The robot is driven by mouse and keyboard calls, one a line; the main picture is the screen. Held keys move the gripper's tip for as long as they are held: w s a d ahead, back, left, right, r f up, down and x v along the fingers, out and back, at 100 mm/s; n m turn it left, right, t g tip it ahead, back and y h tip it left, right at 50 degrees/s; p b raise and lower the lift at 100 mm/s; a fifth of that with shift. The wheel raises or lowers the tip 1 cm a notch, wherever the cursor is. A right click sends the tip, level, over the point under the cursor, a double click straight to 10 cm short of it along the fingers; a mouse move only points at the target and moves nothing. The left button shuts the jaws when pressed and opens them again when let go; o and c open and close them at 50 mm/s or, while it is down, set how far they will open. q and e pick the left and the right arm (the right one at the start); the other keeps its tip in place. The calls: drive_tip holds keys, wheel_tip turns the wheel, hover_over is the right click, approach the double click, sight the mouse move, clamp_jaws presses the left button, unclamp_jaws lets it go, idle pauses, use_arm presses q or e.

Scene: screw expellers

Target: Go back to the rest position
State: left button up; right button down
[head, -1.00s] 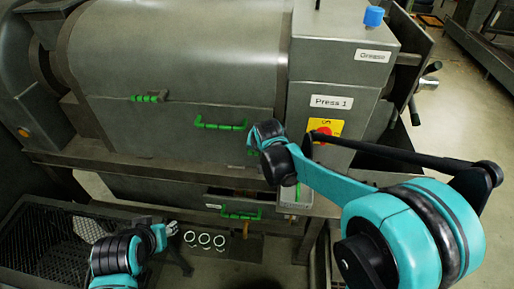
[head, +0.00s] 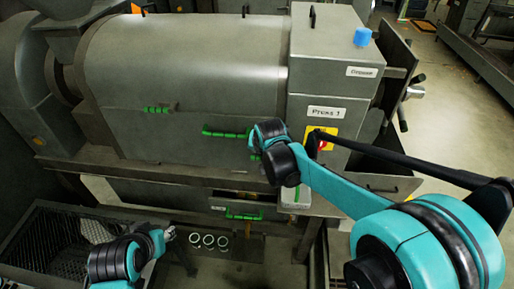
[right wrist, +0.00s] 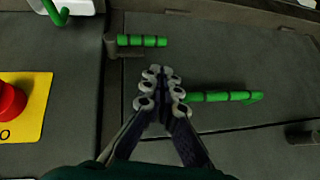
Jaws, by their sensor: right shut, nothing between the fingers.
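My right arm reaches across the front of the grey press (head: 180,60) in the head view. Its wrist hides the right gripper there. In the right wrist view, my right gripper (right wrist: 162,88) is shut and empty, fingers together in front of the grey panel. A green handle (right wrist: 222,97) is just right of the fingertips, and another green handle (right wrist: 142,41) is above them. I cannot tell how far the fingers are from the panel. My left gripper (head: 170,233) is low at the left in the head view, too small to read, near the black mesh basket.
The red knob on a yellow plate (head: 331,133) is close beside my right arm. A blue cap (head: 362,36) tops the press cabinet. The black mesh basket (head: 40,212) stands lower left. Open floor (head: 455,110) lies to the right.

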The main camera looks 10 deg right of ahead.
drive_tip(key=shift+s, duration=0.1)
drive_tip(key=s+d+f+n+b, duration=0.2)
drive_tip(key=s+f+b, duration=0.6)
drive_tip(key=s, duration=0.4)
drive_tip(key=s+d+f+n+b, duration=0.2)
drive_tip(key=s+f+b, duration=0.5)
drive_tip(key=s, duration=0.6)
drive_tip(key=shift+d+f+b, duration=0.35)
drive_tip(key=shift+d+b, duration=0.05)
drive_tip(key=shift+b, duration=0.35)
